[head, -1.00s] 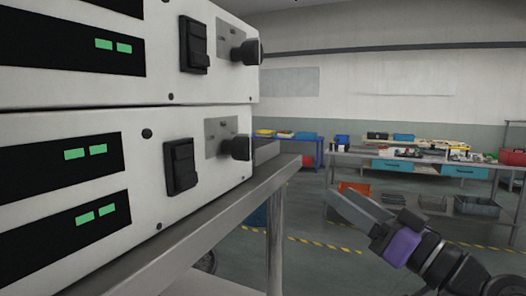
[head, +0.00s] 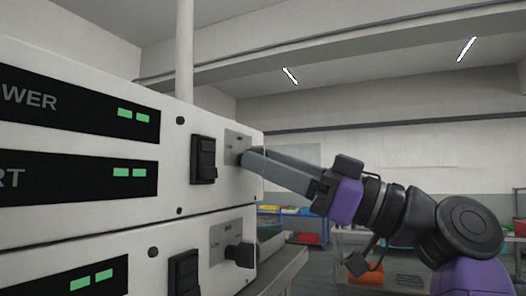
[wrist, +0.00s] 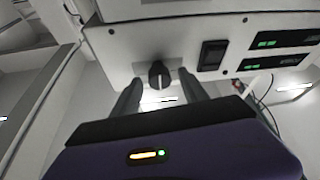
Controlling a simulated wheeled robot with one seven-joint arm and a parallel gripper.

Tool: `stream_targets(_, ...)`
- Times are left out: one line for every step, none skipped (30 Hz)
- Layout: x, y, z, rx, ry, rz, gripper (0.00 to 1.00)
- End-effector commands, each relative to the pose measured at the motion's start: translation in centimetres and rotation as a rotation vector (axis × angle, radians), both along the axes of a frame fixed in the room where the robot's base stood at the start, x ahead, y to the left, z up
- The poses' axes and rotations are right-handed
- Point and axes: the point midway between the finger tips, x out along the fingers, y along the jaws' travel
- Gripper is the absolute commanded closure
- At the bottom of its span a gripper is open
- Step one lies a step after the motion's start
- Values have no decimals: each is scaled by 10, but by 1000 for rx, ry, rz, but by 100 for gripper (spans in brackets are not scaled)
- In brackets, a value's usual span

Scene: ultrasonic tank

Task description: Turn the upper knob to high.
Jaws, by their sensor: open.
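The upper knob (wrist: 159,75) is black and stands out from the white front of the upper unit (head: 180,225). In the wrist view it lies between the tips of my two open fingers, with a gap on each side. In the head view my gripper (head: 252,159) reaches in from the right, and its grey fingers hide most of that knob. I cannot tell which mark the knob points to. The lower knob (head: 240,255), also black, sits on the lower unit below my fingers.
A black rocker switch (head: 203,160) is left of the upper knob, and another (head: 184,275) is on the lower unit. Green-lit black displays (head: 80,105) are farther left. A metal bench (head: 284,270) carries the units. Open room lies to the right.

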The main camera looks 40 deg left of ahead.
Motion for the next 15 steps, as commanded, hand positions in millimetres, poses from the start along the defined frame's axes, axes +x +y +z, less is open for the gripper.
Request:
stream_targets(-2, 5, 4, 0, 0, 1, 48)
stream_targets(-3, 7, 4, 0, 0, 1, 48)
stream_targets(-3, 9, 5, 0, 0, 1, 48)
stream_targets(-4, 11, 5, 0, 0, 1, 48)
stream_targets(-4, 12, 6, 0, 1, 0, 48)
stream_targets(-4, 13, 6, 0, 1, -1, 48)
stream_targets(-4, 13, 6, 1, 2, 0, 48)
stream_targets(-4, 13, 6, 1, 2, 0, 48)
stream_targets(-4, 13, 6, 1, 2, 0, 48)
stream_targets(-4, 13, 5, 0, 1, -1, 48)
stream_targets(-4, 13, 5, 0, 1, -1, 48)
stream_targets(-4, 13, 5, 0, 1, -1, 48)
stream_targets(-4, 13, 5, 0, 1, -1, 48)
stream_targets(-4, 13, 5, 0, 1, -1, 50)
stream_targets(-4, 13, 5, 0, 1, -1, 58)
